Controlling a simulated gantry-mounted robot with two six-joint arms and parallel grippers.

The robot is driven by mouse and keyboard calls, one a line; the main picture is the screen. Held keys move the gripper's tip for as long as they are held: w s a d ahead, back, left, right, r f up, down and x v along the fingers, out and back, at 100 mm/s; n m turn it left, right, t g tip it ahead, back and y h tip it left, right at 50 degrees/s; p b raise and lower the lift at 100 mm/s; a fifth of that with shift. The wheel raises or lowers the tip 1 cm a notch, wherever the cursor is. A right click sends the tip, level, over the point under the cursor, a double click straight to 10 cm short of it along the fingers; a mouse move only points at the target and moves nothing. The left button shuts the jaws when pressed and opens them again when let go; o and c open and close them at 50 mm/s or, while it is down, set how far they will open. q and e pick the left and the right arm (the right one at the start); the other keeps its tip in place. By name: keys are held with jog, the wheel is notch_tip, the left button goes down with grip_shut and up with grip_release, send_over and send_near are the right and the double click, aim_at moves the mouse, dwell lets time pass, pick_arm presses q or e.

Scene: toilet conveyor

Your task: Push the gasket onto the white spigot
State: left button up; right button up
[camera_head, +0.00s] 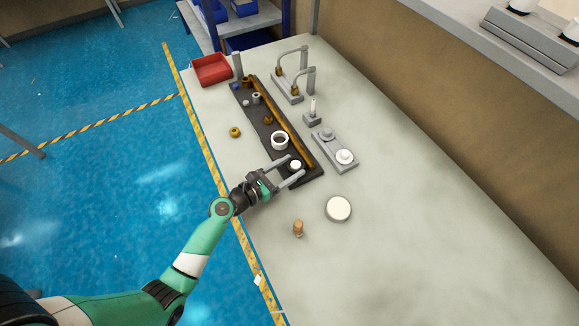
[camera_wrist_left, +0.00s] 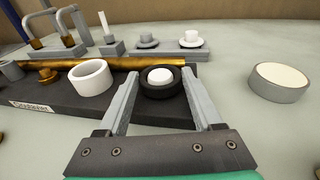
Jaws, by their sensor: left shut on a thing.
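A black ring, the gasket (camera_wrist_left: 147,92), sits at the near end of the dark tray with a white round piece (camera_wrist_left: 161,75) showing in its middle. My left gripper (camera_head: 296,165) has its fingers on either side of the black ring and is shut on it. In the left wrist view the gripper (camera_wrist_left: 161,82) reaches in from below. The white spigot (camera_head: 345,155) stands on a flanged base at the near end of a grey plate; it also shows in the left wrist view (camera_wrist_left: 191,36). It is apart from the gripper. My right gripper is not in view.
The dark tray (camera_head: 259,131) also holds a white ring (camera_head: 280,141), brass parts and a long brass bar. A grey stand with a white pin (camera_head: 312,109) and two tap-like fixtures stand behind. A round white-topped disc (camera_head: 338,208) and a small brown piece (camera_head: 298,228) lie nearer.

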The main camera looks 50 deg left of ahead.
pick_arm(q)
jog(key=shift+f, duration=0.3)
jog(key=o, duration=1.4)
jog(key=shift+c, duration=0.2)
jog(key=s, duration=0.3)
jog(key=s+r+p, duration=0.1)
jog(key=s, duration=0.7)
jog(key=shift+s+a+r+p, duration=0.2)
jog(key=shift+s+r+p, duration=0.05)
jog(key=shift+r+p, duration=0.15)
